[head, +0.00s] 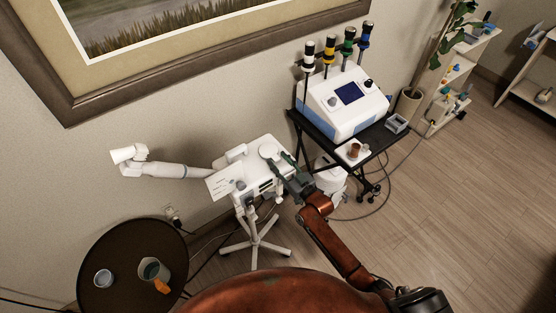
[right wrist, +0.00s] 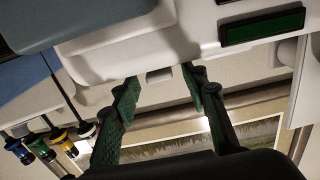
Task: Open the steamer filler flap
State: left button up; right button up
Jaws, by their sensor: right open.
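The white steamer (head: 232,182) stands on a wheeled stand, its jointed arm and nozzle reaching left. My right gripper (head: 284,166) is at the steamer's right side, open and empty. In the right wrist view its two green fingers are spread below the white housing (right wrist: 140,52), with a small grey tab (right wrist: 159,75) showing between them. Contact is not clear. My left gripper is not in view.
Right of the steamer, a black cart (head: 345,148) carries a white-blue device (head: 342,105) with several coloured handpieces. A round dark table (head: 120,285) with cups stands at the lower left. A wall with a framed picture is behind. Open floor lies at the right.

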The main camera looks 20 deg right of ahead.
jog(key=shift+w+a, duration=0.15)
jog(key=shift+w, duration=0.25)
jog(key=shift+c, duration=0.3)
grip_shut()
